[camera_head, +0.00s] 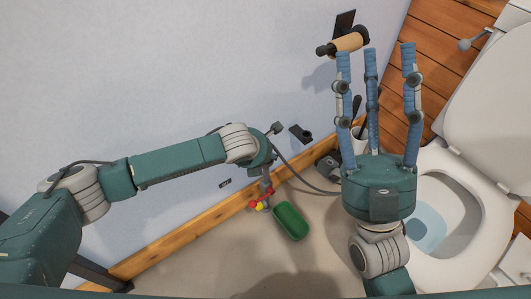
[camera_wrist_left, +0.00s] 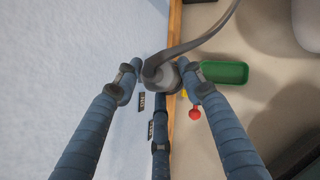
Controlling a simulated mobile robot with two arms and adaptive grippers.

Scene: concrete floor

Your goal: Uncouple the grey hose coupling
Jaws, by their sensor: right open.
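The grey hose coupling (camera_wrist_left: 162,80) shows in the left wrist view, close to the wall, with a grey hose (camera_wrist_left: 200,42) curving away from it to the upper right. My left gripper (camera_wrist_left: 160,72) has its blue fingers around the coupling: one on each side and a third below it in the picture. I cannot tell whether the fingers press on it. In the head view the hose (camera_head: 300,176) runs right from behind my left wrist, which hides the coupling. My right gripper (camera_head: 378,58) is open and empty, fingers pointing up, in front of the toilet.
A green tray (camera_head: 291,221) lies on the floor below the hose; red (camera_head: 251,205) and yellow (camera_head: 259,206) parts show beside it. A toilet (camera_head: 465,205) fills the right. A paper roll holder (camera_head: 347,43) and a dark bracket (camera_head: 301,134) are on the wall.

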